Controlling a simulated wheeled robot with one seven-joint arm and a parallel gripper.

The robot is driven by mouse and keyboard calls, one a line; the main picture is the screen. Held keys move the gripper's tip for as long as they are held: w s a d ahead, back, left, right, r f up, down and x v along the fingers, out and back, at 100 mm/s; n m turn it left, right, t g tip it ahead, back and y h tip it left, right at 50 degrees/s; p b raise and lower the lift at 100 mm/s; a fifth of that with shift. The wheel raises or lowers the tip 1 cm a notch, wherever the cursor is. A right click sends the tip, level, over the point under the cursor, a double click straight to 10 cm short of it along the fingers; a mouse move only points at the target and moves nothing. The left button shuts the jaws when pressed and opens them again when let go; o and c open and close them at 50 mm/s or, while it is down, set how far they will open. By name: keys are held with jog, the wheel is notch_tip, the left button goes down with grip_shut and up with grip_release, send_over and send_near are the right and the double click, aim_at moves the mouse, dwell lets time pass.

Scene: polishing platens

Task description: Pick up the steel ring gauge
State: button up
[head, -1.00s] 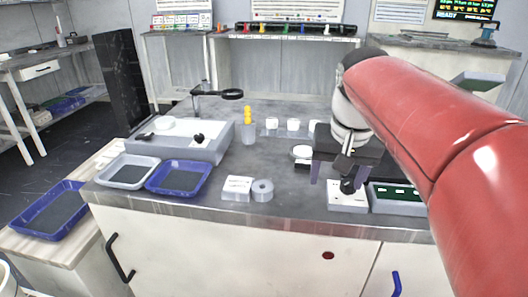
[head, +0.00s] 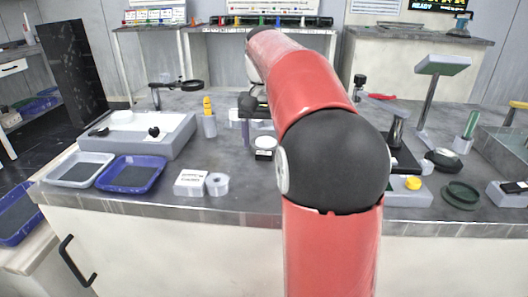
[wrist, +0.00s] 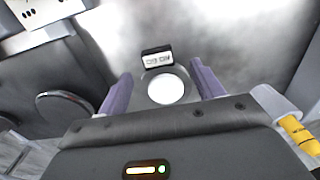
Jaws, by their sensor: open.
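A short round piece with a grey rim and a bright white centre stands on the grey bench in the head view (head: 265,143). It also shows in the wrist view (wrist: 166,88), with a small dark-framed label at its edge. It looks like the steel ring gauge, though I cannot tell for certain. My gripper (wrist: 152,92) is open, one purple finger on each side of the piece and apart from it. In the head view my gripper (head: 257,122) is just behind the piece, partly hidden by my red arm.
A grey roll-like ring (head: 217,183) lies beside a white labelled box (head: 190,183). A dark disc (wrist: 68,108) lies left in the wrist view. Blue (head: 131,174) and white (head: 80,170) trays lie front left.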

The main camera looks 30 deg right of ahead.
aim_at(264, 150)
notch_tip(264, 150, down, 2)
jog(key=shift+c, duration=0.2)
jog(key=c, duration=1.3)
jog(key=shift+o, duration=0.2)
jog(key=shift+r, duration=0.15)
notch_tip(264, 150, up, 11)
jog(key=p, duration=0.3)
jog(key=shift+p, duration=0.35)
